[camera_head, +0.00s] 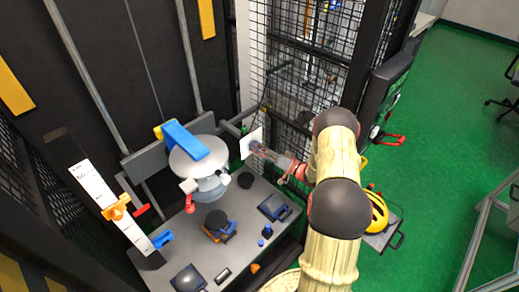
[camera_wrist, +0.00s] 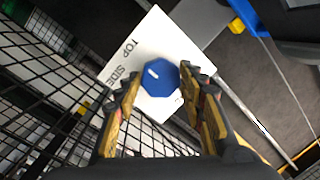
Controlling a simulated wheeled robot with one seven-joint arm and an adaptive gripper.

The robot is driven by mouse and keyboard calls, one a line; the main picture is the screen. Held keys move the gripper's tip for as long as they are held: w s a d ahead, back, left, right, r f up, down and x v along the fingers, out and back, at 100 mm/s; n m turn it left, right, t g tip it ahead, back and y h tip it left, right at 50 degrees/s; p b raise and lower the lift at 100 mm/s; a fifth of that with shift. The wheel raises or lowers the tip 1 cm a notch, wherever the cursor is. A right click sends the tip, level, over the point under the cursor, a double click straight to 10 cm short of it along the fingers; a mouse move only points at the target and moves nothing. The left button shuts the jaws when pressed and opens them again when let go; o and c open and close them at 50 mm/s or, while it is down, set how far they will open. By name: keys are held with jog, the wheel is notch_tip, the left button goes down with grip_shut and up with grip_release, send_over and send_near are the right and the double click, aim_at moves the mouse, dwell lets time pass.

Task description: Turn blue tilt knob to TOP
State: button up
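The blue tilt knob (camera_wrist: 162,84) is an eight-sided disc with a short white mark on its face, on a white plate (camera_wrist: 155,35) printed TOP and SIDE. The mark lies toward the plate's lettered left side; I cannot tell exactly which label it lines up with. My gripper (camera_wrist: 160,80) is open, one finger on each side of the knob in the wrist view. Contact with the knob is not clear. In the head view the white plate (camera_head: 247,149) stands upright by the mesh, with my gripper (camera_head: 258,150) at it, hiding the knob.
Black wire mesh (camera_wrist: 45,95) stands close at the left in the wrist view. In the head view a round white platform (camera_head: 184,160) with a blue block (camera_head: 185,139) is left of the plate. A grey table (camera_head: 170,225) with several small items lies below.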

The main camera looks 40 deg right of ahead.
jog(key=o, duration=0.5)
jog(key=shift+c, duration=0.2)
jog(key=v, duration=1.2)
jog(key=shift+s, duration=0.1)
